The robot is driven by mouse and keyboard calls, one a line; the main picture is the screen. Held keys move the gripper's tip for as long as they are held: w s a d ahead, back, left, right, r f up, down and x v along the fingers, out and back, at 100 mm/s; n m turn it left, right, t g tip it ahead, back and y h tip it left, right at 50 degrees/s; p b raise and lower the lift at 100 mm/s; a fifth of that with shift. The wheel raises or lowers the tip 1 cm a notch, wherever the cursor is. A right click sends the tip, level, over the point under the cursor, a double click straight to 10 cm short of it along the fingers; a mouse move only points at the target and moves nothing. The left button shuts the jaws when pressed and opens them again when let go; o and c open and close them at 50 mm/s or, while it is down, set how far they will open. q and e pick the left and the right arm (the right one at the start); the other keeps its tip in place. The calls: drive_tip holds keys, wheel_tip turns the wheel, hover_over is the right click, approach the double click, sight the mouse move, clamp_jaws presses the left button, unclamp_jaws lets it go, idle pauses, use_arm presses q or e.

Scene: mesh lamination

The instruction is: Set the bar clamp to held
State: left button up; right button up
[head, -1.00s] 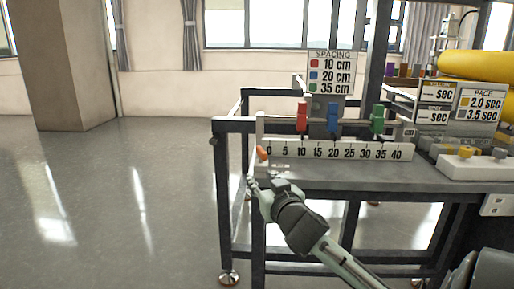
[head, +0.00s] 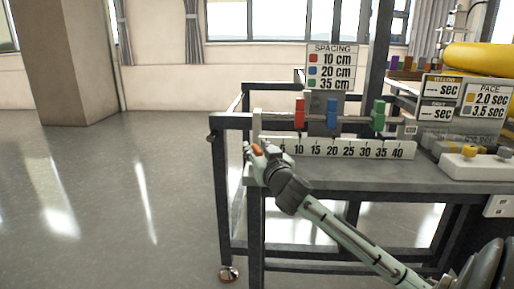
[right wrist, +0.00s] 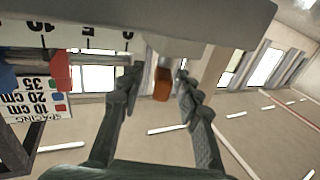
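A bar with a white 0–40 scale (head: 348,149) runs along the front of the bench. A small orange lever (head: 257,149) sits at its left end, by the zero; I take it as the bar clamp's handle. It also shows in the right wrist view (right wrist: 163,84). Red (head: 300,113), blue (head: 332,116) and green (head: 378,115) blocks are on the rail above the scale. My right gripper (head: 264,152) is at the orange lever. In the right wrist view its fingers (right wrist: 158,92) are apart, one on each side of the lever, with gaps visible. My left gripper is not in view.
A spacing sign (head: 331,66) stands behind the rail. A pace sign (head: 487,98), a white button box (head: 474,166) and yellow rolls (head: 478,64) are at the right. The grey bench top (head: 400,178) is bare in front of the scale. Open floor (head: 110,200) lies left.

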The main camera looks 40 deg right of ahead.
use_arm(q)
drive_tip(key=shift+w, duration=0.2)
use_arm(e)
drive_tip(key=shift+c, duration=0.5)
clamp_jaws()
drive_tip(key=shift+m+g+h, duration=0.4)
drive_tip(key=shift+m+h, duration=0.2)
drive_tip(key=shift+h, duration=0.3)
drive_tip(key=m+g+h+b, duration=0.2)
drive_tip(key=m+g+h, duration=0.1)
drive_tip(key=h, duration=0.1)
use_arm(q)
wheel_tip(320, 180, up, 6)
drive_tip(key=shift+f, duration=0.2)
use_arm(e)
drive_tip(key=shift+m+g, duration=0.3)
